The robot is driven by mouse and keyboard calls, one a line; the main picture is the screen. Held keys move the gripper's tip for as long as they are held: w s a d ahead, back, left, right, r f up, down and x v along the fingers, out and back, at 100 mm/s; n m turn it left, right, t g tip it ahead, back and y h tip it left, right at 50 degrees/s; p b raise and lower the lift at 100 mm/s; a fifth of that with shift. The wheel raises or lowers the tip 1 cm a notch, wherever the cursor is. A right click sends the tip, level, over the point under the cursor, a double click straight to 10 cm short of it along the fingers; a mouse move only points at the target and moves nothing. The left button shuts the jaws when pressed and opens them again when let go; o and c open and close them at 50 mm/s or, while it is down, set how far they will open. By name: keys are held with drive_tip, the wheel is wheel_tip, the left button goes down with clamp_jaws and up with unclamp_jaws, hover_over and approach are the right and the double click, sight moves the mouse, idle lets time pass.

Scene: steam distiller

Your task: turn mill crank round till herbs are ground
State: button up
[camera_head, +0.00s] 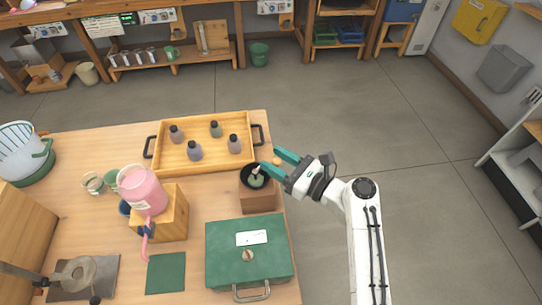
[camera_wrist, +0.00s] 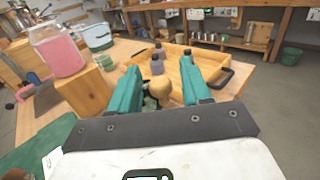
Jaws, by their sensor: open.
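The mill (camera_head: 258,200) is a wooden block with a black bowl on top, at the right edge of the table. Something pale green shows in the bowl; how finely the herbs are ground cannot be told. The crank's round tan knob (camera_head: 277,161) is at the bowl's right side. My gripper (camera_head: 276,159) has teal fingers and is open, reaching in from the right around the knob. In the wrist view the knob (camera_wrist: 160,88) sits between the spread fingers (camera_wrist: 160,72), with gaps on both sides. The fingers hide much of the mill there.
A wooden tray (camera_head: 205,165) with several dark-capped bottles stands behind the mill. A green case (camera_head: 248,250) lies in front. A pink jar (camera_head: 142,190) on a wooden block stands to the left. Open floor lies right of the table.

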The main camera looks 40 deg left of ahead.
drive_tip(key=shift+s+a, duration=0.1)
drive_tip(key=shift+a, duration=0.9)
clamp_jaws()
